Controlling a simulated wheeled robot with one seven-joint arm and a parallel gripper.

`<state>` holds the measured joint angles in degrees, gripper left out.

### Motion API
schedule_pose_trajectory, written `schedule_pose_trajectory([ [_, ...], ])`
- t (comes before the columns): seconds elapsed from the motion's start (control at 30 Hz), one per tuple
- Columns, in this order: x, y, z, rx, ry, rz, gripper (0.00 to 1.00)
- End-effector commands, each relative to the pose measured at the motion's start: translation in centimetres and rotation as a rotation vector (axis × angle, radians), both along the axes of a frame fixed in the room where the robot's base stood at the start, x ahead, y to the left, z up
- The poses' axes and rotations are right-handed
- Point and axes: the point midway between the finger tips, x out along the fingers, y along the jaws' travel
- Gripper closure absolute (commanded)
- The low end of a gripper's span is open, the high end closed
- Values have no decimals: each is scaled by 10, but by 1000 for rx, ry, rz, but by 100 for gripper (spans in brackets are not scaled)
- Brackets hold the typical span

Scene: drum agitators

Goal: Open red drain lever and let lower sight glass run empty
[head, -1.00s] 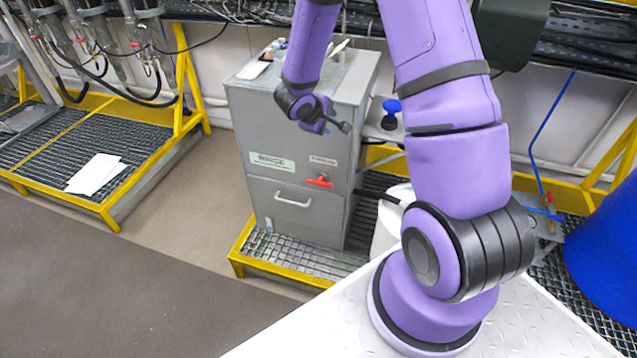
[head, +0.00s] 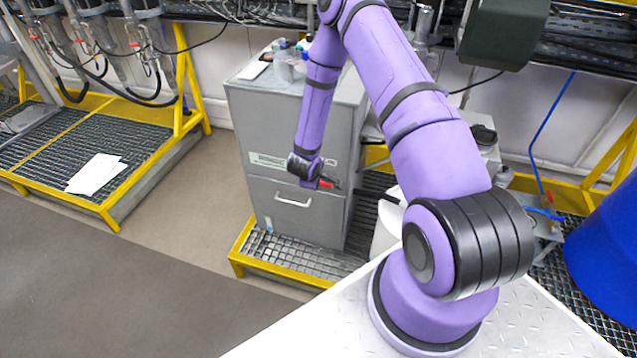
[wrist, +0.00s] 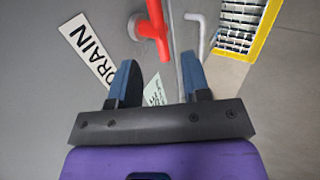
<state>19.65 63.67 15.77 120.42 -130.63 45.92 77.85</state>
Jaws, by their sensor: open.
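The red drain lever (wrist: 154,22) is on the grey cabinet front, beside a white DRAIN label (wrist: 86,50). In the head view a small part of the red lever (head: 327,184) shows beside my wrist; the rest is hidden. My gripper (wrist: 158,66) is open and empty. In the wrist view its two blue-grey fingers point at the lever, whose near end lies just ahead of the gap between them. I cannot tell whether they touch it. I cannot make out a lower sight glass in either view.
The grey cabinet (head: 238,120) carries a RINSE label (head: 267,160) and a drawer handle (head: 293,200). Several small items stand on its top. It stands on a yellow-edged grating (head: 290,261). A blue drum (head: 610,250) is at the right.

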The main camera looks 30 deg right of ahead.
Motion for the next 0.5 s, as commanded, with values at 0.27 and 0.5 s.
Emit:
schedule_pose_trajectory([
  [0.27,15,-20,-38,-1,1,-1,57],
  [0.5,21,-27,-51,-1,1,0,57],
])
